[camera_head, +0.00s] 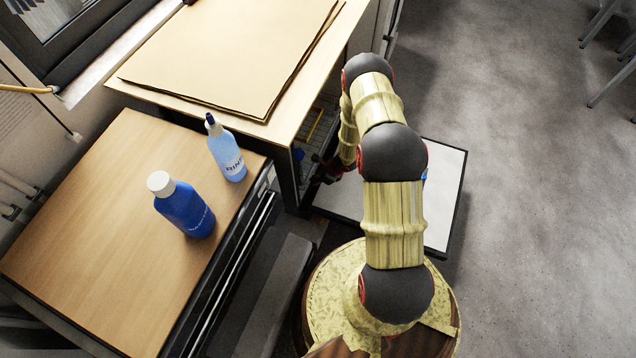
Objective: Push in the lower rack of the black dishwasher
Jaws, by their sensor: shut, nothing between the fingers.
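The black dishwasher (292,178) stands under the wooden counter, with its door folded down. The light inner face of the door (446,195) lies flat, with a dark edge. A small part of a rack (318,122) shows in the dark opening, mostly hidden by my arm and the counter. I cannot tell how far out the lower rack stands. My gripper (328,170) is small and dark at the front of the opening, above the door's left part. It is shut and empty; whether it touches the rack is not clear.
A blue bottle (183,208) with a white cap and a paler spray-type bottle (227,155) stand on the lower wooden top (90,240). Flat brown sheets (235,50) lie on the counter above. The grey floor (530,220) at right is clear; chair legs (610,75) show top right.

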